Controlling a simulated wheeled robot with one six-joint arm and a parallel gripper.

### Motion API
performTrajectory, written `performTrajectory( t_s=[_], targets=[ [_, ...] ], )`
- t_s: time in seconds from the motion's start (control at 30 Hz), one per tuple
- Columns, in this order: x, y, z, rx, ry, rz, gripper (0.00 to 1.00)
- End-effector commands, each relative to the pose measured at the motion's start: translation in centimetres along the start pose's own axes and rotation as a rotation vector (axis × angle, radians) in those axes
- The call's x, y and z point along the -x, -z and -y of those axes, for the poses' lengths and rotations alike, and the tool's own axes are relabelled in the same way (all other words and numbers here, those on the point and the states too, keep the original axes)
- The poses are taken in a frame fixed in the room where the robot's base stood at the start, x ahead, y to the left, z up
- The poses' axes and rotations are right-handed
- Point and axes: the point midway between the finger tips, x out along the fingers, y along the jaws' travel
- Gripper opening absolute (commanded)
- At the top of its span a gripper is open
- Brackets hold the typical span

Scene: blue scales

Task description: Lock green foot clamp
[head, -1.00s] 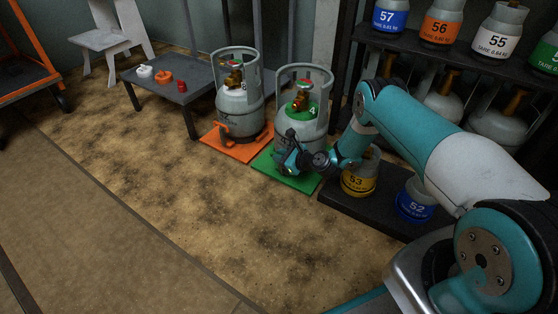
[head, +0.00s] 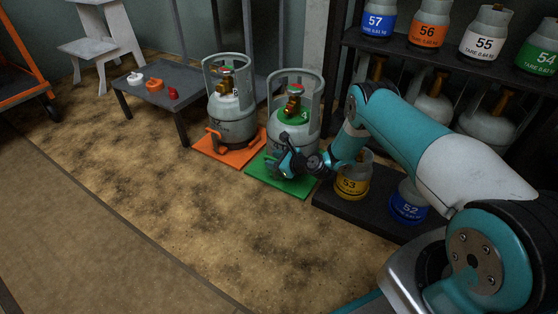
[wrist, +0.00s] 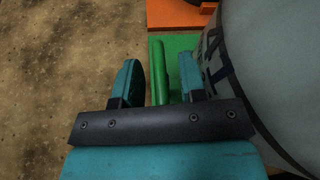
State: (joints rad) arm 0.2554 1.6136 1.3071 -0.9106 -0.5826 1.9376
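The green foot clamp's lever (wrist: 158,75) is a slim green bar, seen in the wrist view between my two teal fingers. My gripper (wrist: 160,80) is open around the lever, with a visible gap on both sides. The green base plate (head: 268,177) lies on the floor, and it also shows in the wrist view (wrist: 183,46). A grey gas cylinder (head: 312,126) with a green collar marked 4 stands upright on it. In the head view my gripper (head: 282,155) is low at the cylinder's front left, hiding the lever.
An orange plate (head: 238,155) with another grey cylinder (head: 231,108) and a raised orange lever (head: 213,136) is just left. A black platform (head: 340,208) with small cylinders is to the right. A low table (head: 150,98) stands behind left. Open floor lies in front.

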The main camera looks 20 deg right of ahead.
Motion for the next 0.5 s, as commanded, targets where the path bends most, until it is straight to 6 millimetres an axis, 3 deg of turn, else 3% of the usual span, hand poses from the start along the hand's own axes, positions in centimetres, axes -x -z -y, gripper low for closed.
performTrajectory(
  t_s=[0.17,0.5],
  targets=[
    [1.7,-0.3,0.1,-0.005,0.0,-0.003,0.38],
    [10.2,-0.5,0.3,-0.009,0.004,-0.005,0.38]
  ],
)
